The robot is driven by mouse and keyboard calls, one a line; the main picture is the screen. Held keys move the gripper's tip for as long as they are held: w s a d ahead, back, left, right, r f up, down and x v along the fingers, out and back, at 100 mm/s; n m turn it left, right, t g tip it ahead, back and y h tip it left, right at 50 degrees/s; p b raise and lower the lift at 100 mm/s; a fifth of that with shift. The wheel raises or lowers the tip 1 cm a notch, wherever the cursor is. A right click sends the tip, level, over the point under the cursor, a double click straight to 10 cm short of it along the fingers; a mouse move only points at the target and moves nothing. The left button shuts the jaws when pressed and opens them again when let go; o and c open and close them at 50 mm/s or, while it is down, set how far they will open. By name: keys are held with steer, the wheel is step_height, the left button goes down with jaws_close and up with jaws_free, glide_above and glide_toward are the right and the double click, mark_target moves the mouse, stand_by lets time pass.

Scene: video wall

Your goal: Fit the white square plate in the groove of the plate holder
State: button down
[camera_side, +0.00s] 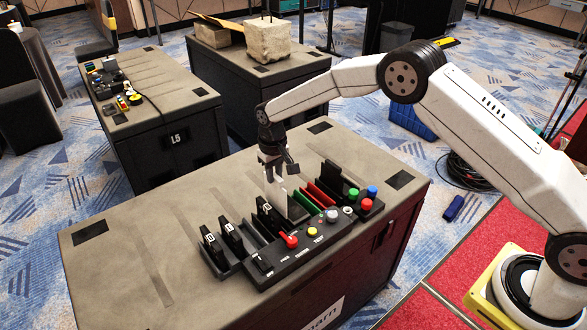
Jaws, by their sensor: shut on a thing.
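My gripper (272,162) points down above the dark case, shut on the white square plate (275,187). The plate looks narrow from this side and hangs below the fingers. Its lower end is close to the black plate holder (250,238) on the case top; I cannot tell whether it is in a groove or just above or behind it. The holder has several upright black plates (231,238) at its left and middle, and green and red plates (320,193) at its right.
A control panel (300,248) with a red lever (289,240) and a yellow button runs along the holder's front. Coloured knobs (366,204) stand at its right end. The case top (130,240) is clear at the left. Other cases with items stand behind.

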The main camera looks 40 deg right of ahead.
step_height(320, 180, up, 8)
steer(key=shift+f, duration=0.1)
steer(key=d, duration=2.8)
steer(key=shift+a+f, duration=0.2)
steer(key=shift+f, duration=1)
steer(key=shift+a+f, duration=0.2)
steer(key=shift+f, duration=5.75)
